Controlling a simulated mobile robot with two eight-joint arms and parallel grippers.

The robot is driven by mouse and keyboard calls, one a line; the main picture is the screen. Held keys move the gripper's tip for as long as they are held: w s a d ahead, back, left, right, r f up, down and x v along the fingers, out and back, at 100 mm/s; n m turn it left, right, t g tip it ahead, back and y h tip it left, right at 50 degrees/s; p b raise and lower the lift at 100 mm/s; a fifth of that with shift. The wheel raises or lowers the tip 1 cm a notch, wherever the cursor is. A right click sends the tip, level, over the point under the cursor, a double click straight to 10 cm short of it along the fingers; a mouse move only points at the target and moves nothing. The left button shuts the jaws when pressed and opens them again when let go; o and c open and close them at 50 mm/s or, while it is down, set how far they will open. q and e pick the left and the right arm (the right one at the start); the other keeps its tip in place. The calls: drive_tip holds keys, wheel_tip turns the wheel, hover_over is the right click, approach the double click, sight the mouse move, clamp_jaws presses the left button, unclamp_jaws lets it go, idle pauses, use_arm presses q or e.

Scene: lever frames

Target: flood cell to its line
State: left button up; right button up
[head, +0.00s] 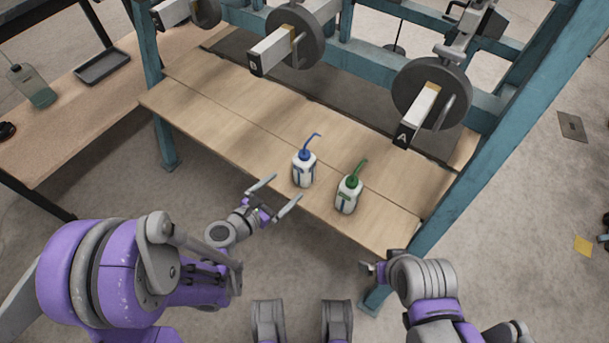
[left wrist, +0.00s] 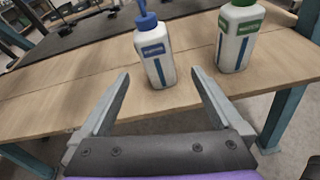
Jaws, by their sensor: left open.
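A white squeeze bottle with a blue cap and bent blue spout (head: 304,172) stands upright near the front edge of the wooden bench. A similar bottle with a green cap and spout (head: 348,196) stands to its right. My left gripper (head: 285,188) is open and empty, just in front of the blue-capped bottle. In the left wrist view, the blue-capped bottle (left wrist: 155,55) shows beyond and between the open fingers, and the green-capped one (left wrist: 238,38) stands farther right. My right gripper (head: 370,268) is low beside the bench front, its jaws unclear. I cannot make out a cell or its line.
The bench top (head: 215,110) sits in a teal frame, with a teal post (head: 500,140) at right. Lever arms with grey discs, marked A (head: 405,133) and B (head: 254,65), overhang its back.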

sight(299, 174)
use_arm(q)
drive_tip(key=shift+w+d+f+n+t+b, duration=0.15)
drive_tip(key=shift+w+d+f+n, duration=0.2)
drive_tip(key=shift+w+d+f, duration=0.85)
drive_tip(key=shift+w+d+f+n+t+b, duration=0.1)
drive_tip(key=shift+w+d+f+n, duration=0.15)
drive_tip(key=shift+w+d, duration=1.1)
drive_tip(key=shift+w+d+f+n+t+b, duration=0.15)
drive_tip(key=shift+w+d+f+n, duration=0.4)
drive_tip(key=shift+w, duration=1.45)
drive_tip(key=shift+f, duration=0.1)
drive_tip(key=shift+a, duration=0.1)
drive_tip(key=shift+c, duration=0.2)
drive_tip(key=c, duration=0.9)
